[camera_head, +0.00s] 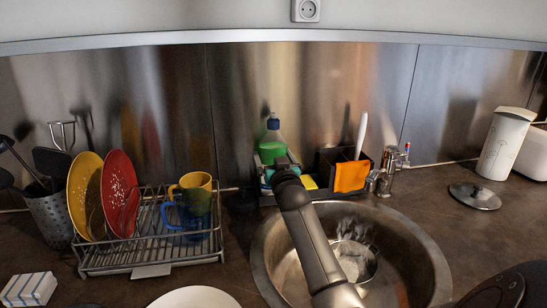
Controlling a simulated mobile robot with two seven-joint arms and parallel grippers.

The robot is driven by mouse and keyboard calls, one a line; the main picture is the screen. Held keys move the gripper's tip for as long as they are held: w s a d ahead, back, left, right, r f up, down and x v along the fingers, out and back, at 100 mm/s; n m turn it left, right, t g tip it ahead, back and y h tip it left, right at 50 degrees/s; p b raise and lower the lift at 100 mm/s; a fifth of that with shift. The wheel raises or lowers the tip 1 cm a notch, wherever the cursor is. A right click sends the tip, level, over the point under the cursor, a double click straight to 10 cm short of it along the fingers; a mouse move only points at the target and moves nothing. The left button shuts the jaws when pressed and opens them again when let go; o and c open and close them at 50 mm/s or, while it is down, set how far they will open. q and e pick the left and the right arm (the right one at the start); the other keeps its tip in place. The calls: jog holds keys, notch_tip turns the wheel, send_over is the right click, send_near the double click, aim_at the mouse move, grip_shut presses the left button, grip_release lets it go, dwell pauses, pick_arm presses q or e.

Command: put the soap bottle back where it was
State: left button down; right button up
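My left gripper is not in view.
The round metal sink (433,262) holds a pot (355,262). An orange cloth (351,176) hangs on the caddy, beside the faucet (387,170). A dish rack (150,258) with plates and mugs stands left. A white canister (504,145) stands right.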

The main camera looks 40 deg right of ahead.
jog(key=shift+s+a+r, duration=0.1)
jog(key=shift+s+r, duration=0.05)
jog(key=shift+r, duration=0.05)
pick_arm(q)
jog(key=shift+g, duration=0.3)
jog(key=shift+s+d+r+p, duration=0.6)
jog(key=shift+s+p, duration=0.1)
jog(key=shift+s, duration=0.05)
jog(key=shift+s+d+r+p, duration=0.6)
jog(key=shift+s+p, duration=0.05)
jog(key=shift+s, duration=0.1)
pick_arm(e)
jog(key=v, duration=1.1)
jog(key=shift+s, duration=0.35)
jog(key=shift+a, duration=0.1)
